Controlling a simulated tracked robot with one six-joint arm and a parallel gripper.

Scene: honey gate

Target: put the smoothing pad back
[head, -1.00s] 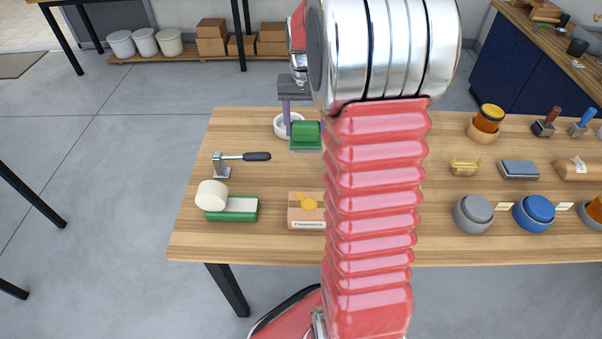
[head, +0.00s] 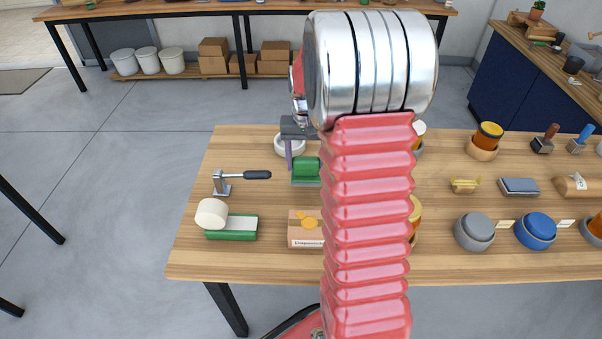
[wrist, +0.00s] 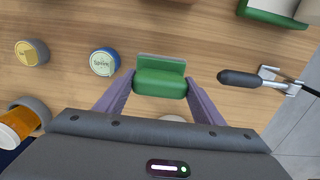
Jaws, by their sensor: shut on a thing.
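The smoothing pad, a green grip on a flat grey-green plate, is between the fingers of my gripper (wrist: 160,90) in the wrist view (wrist: 160,80). My gripper is shut on the green grip. In the head view the pad (head: 306,170) shows just left of my red arm sleeve, with one purple finger (head: 288,152) beside it. It is over the table's left part, between the white round dish (head: 290,143) and the cardboard box (head: 304,230). I cannot tell whether the pad touches the table.
A lever clamp with a black handle (head: 257,175) stands left of the pad. Round lidded tins, including a blue one (wrist: 104,62), stand nearby. Bare wood lies between them. My arm hides the table's middle.

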